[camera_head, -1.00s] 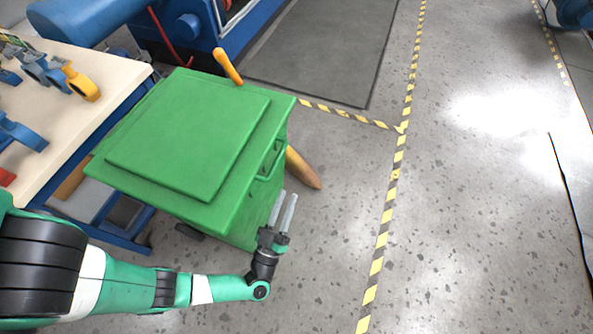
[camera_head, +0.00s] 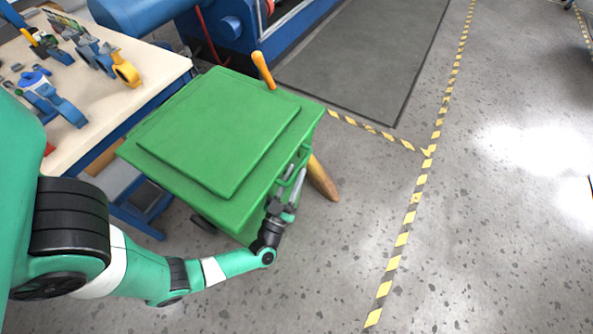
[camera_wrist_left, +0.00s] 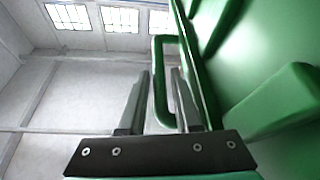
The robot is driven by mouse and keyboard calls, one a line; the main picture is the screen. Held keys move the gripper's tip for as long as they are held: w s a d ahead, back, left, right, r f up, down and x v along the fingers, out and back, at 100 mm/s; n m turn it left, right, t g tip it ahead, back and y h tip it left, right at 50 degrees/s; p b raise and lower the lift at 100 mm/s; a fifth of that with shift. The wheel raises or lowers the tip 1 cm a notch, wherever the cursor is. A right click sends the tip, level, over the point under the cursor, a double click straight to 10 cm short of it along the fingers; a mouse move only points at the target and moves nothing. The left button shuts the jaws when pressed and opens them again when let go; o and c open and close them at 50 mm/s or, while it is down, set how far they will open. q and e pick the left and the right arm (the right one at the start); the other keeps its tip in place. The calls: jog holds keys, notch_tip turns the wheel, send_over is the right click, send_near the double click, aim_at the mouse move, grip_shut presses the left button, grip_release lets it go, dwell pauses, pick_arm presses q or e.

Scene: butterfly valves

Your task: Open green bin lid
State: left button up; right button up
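The green bin (camera_head: 233,230) stands on the floor at centre left, with its flat green lid (camera_head: 220,135) closed. A green loop handle (camera_head: 300,160) sticks out from the bin's right side below the lid edge; it also shows in the left wrist view (camera_wrist_left: 160,85). My left gripper (camera_head: 294,182) is at this handle. In the left wrist view, its two fingers (camera_wrist_left: 161,78) are apart, with the handle's outer bar between them. I cannot tell whether either finger touches it. My right gripper is not in view.
A workbench (camera_head: 110,105) with valve parts stands left of the bin. A blue machine (camera_head: 225,30) and a dark floor mat (camera_head: 370,60) lie beyond. The floor right of the bin is clear.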

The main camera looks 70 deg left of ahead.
pick_arm(q)
jog(key=shift+w+a+r, duration=0.25)
jog(key=shift+w+a, duration=0.2)
jog(key=shift+c, duration=0.3)
grip_shut()
dwell(0.9)
